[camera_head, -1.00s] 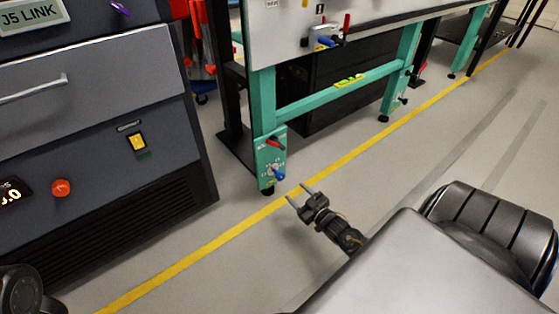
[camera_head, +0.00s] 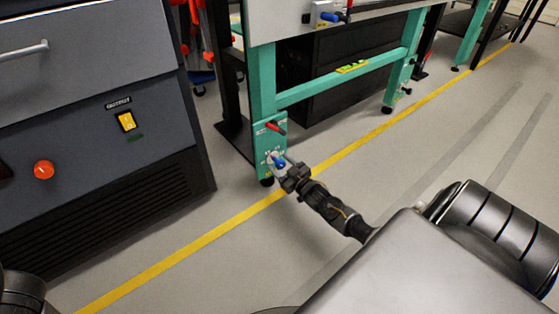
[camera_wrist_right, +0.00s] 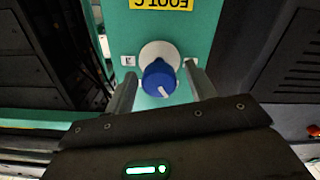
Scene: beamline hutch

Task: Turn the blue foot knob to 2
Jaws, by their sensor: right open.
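The blue foot knob (camera_head: 280,164) is low on the green leg of the bench, on a plate with small marks around it. In the right wrist view the blue knob (camera_wrist_right: 158,78) sits on a pale round base, with a white pointer line on its face. My right gripper (camera_head: 283,168) is at the plate, open. In the right wrist view its fingers (camera_wrist_right: 160,88) stand on either side of the knob, with a gap to each side. The numbers around the knob are too small or hidden to read. My left gripper does not show.
A red-handled lever (camera_head: 276,127) sits just above the knob on the same leg. A dark grey cabinet (camera_head: 90,180) with an orange button stands at left. A yellow floor line (camera_head: 215,234) runs past the leg. The floor to the right is open.

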